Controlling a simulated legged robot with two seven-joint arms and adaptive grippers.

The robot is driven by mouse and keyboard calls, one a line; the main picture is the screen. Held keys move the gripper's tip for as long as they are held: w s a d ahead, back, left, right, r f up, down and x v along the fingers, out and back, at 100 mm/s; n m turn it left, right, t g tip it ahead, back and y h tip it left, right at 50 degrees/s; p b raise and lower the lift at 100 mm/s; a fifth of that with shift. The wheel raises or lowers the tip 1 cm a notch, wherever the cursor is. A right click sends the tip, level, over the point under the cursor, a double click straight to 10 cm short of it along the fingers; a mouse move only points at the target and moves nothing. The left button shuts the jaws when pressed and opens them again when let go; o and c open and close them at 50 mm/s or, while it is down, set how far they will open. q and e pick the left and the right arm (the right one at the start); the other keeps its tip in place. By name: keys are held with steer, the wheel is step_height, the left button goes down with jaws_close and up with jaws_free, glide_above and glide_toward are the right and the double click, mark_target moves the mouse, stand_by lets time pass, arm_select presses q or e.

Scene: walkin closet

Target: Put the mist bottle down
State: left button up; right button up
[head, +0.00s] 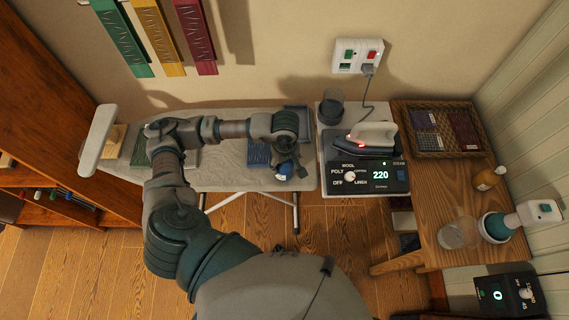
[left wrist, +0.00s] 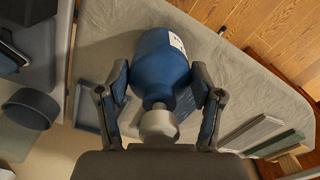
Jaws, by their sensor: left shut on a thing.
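My left gripper (head: 286,163) is over the right part of the grey ironing board (head: 225,178). In the left wrist view its two fingers (left wrist: 160,100) are shut on a blue bottle (left wrist: 163,62) with a grey cap and a white label, which I take for the mist bottle. In the head view the arm hides most of the bottle; a bit of blue and white (head: 285,171) shows below the gripper. I cannot tell whether its base touches the board. My right gripper is not in view.
Folded blue cloth (head: 258,155) lies beside the gripper, green cloth (head: 140,153) farther left. The iron (head: 370,136) sits on its station at right.

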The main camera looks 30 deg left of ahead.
arm_select(q)
steer(key=shift+f, duration=0.55)
steer(key=shift+a+f, duration=0.1)
steer(key=shift+a, duration=0.1)
steer(key=o, duration=1.4)
steer(key=shift+a+f, duration=0.1)
steer(key=shift+a, duration=0.05)
steer(key=shift+d, duration=0.2)
steer(key=shift+r, duration=0.35)
step_height(320, 180, up, 12)
steer(key=shift+f+b, duration=0.25)
steer(key=shift+b, duration=0.25)
steer(key=shift+s, duration=0.1)
